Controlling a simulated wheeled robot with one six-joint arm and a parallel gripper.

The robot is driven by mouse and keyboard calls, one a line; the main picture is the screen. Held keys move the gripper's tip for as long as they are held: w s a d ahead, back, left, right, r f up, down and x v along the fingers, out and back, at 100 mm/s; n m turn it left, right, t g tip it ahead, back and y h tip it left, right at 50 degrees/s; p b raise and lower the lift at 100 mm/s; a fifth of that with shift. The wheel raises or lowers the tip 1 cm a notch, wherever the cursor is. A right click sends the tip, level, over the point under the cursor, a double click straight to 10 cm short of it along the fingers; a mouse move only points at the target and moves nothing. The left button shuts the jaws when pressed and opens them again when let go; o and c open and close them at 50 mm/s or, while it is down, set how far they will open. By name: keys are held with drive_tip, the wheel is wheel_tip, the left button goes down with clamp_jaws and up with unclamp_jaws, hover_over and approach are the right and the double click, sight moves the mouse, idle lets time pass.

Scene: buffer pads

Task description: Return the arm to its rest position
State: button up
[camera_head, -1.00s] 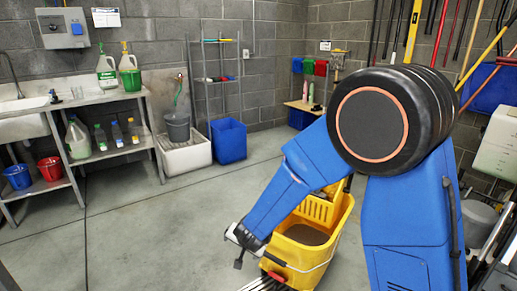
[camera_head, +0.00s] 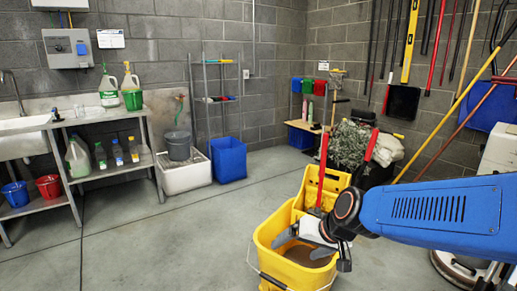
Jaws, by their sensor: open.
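My arm reaches in from the right edge as a blue link with a vented cover. My gripper (camera_head: 306,247) is at its left end, in front of the yellow mop bucket (camera_head: 263,262) in the view. Its grey fingers are spread apart, and I see nothing held between them. The gripper overlaps the bucket's opening in the picture; I cannot tell how high above it the fingers are. Brownish water shows in the bucket, and the gripper hides part of its rim.
A yellow wringer (camera_head: 324,184) with a red handle rises at the bucket's back. A dark bin with mop heads (camera_head: 345,145) stands behind. Shelves with bottles (camera_head: 110,172), a white basin (camera_head: 185,174) and a blue bin (camera_head: 228,158) line the left and back. The left floor is clear.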

drive_tip(key=s+d+r+h, duration=0.1)
drive_tip(key=s+d+h, duration=0.1)
drive_tip(key=s+d, duration=0.7)
drive_tip(key=s+d+r+g+h, duration=0.1)
drive_tip(key=s+d+h, duration=0.1)
drive_tip(key=s+d, duration=0.7)
drive_tip(key=shift+s+r+n+h, duration=0.25)
drive_tip(key=shift+s+n+h, duration=0.05)
idle(1.8)
